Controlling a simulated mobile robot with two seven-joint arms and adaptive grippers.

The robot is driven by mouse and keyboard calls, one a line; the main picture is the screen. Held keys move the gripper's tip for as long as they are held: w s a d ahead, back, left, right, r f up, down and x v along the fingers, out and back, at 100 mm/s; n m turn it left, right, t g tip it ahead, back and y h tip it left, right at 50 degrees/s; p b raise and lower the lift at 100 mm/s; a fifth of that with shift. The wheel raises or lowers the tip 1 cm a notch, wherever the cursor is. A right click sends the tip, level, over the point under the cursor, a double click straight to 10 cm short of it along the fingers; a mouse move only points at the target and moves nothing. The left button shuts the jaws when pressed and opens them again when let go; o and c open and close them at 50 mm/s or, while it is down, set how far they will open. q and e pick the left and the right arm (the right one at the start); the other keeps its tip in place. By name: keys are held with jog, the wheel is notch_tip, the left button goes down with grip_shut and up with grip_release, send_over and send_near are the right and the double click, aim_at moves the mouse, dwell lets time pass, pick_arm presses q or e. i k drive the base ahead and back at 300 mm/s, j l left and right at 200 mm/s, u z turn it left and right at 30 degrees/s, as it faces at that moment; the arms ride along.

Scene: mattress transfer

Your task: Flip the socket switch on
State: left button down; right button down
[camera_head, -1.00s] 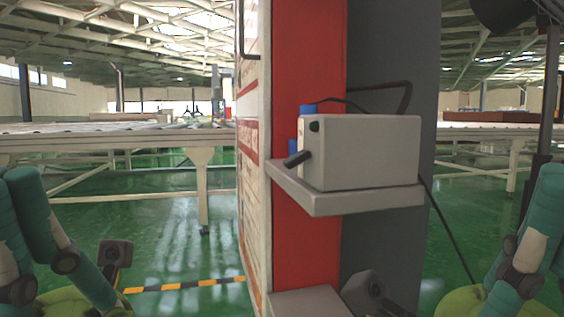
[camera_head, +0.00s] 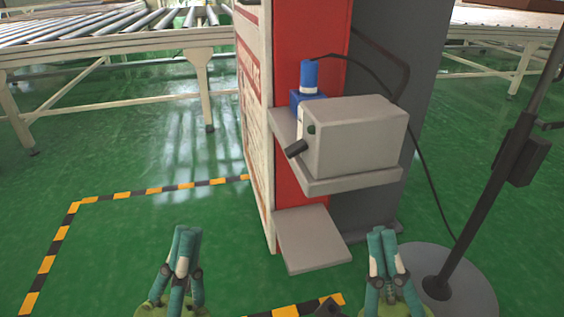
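A grey box (camera_head: 362,137) stands on a small shelf fixed to a red and grey cabinet. A black stubby handle (camera_head: 297,149) sticks out of its front left, below a dark green round button (camera_head: 311,129). A blue socket part (camera_head: 309,77) stands behind it with a cable. Which part is the socket switch I cannot tell for certain. My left gripper (camera_head: 188,230) is low at the left of the cabinet, its teal fingers together and empty. My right gripper (camera_head: 382,234) is low in front of the cabinet, also shut and empty. Both are apart from the box.
A lower grey ledge (camera_head: 312,240) juts from the cabinet (camera_head: 312,30). A black stand on a round base (camera_head: 470,285) is at the right. A roller conveyor (camera_head: 120,47) runs behind. Green floor with striped tape (camera_head: 150,192) is open at the left.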

aim_at(294, 149)
jog(key=j+z, duration=0.3)
jog(key=j, duration=2.2)
jog(key=k, duration=0.1)
